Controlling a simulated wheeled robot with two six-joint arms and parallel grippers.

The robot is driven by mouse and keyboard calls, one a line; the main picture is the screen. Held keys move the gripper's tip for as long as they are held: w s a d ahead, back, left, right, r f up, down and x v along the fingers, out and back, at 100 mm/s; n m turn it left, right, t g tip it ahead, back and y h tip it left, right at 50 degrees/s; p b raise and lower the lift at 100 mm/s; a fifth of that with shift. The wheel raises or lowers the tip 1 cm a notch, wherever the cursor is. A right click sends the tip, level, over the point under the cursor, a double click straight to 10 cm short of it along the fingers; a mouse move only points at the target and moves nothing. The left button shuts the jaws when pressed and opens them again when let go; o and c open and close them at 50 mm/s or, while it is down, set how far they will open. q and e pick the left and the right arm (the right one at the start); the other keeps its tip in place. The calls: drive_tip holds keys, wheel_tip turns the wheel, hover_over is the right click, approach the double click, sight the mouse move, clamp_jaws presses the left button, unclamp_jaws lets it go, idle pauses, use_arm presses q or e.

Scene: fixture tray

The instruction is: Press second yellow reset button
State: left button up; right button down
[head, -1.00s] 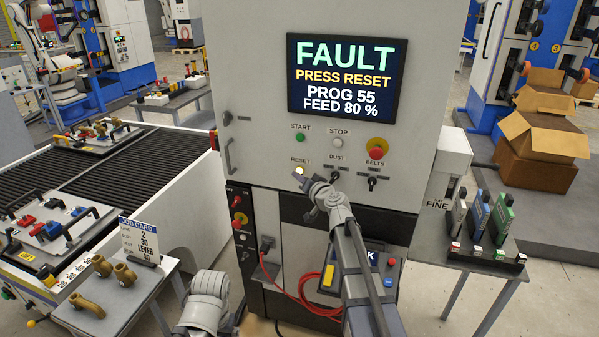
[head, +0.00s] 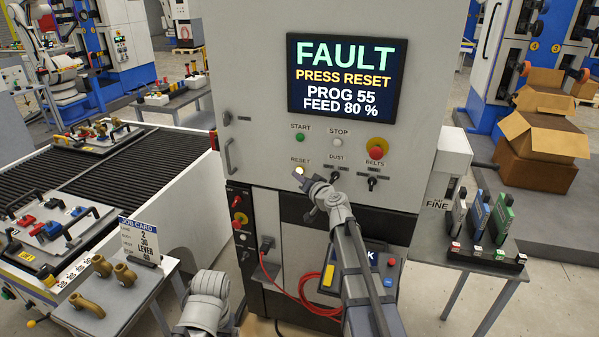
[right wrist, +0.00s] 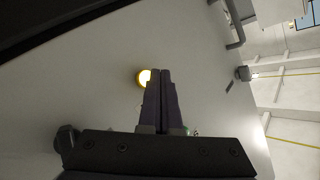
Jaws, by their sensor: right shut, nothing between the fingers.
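The yellow reset button (head: 299,170) glows under the RESET label on the grey machine panel (head: 262,100). It also shows in the right wrist view (right wrist: 144,77), just left of the fingertips. My right gripper (head: 299,179) is shut and empty, its tips pointing at the panel just below the button in the head view. In the right wrist view the closed fingers (right wrist: 161,74) overlap the button's right edge. I cannot tell whether they touch it. My left arm shows at the bottom of the head view, but its gripper does not.
The screen (head: 345,78) reads FAULT, PRESS RESET. A green start button (head: 300,137), a red stop knob (head: 376,149) and black dust (head: 335,176) and belts (head: 371,183) switches are close by. A red cable (head: 309,297) hangs below. A conveyor (head: 100,172) stands left.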

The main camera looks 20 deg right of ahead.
drive_tip(key=shift+w+d, duration=0.1)
drive_tip(key=shift+w, duration=0.05)
drive_tip(key=shift+w+d, duration=0.15)
drive_tip(key=shift+w, duration=0.05)
drive_tip(key=shift+w+d, duration=0.25)
drive_tip(key=shift+w, duration=0.15)
idle(0.8)
drive_tip(key=shift+s+a, duration=0.1)
drive_tip(key=shift+s, duration=0.05)
drive_tip(key=shift+s+a, duration=0.4)
drive_tip(key=shift+s, duration=0.2)
idle(0.4)
drive_tip(key=s+a, duration=0.1)
drive_tip(key=s, duration=0.1)
drive_tip(key=s+a, duration=0.1)
drive_tip(key=s, duration=0.1)
drive_tip(key=shift+a, duration=0.4)
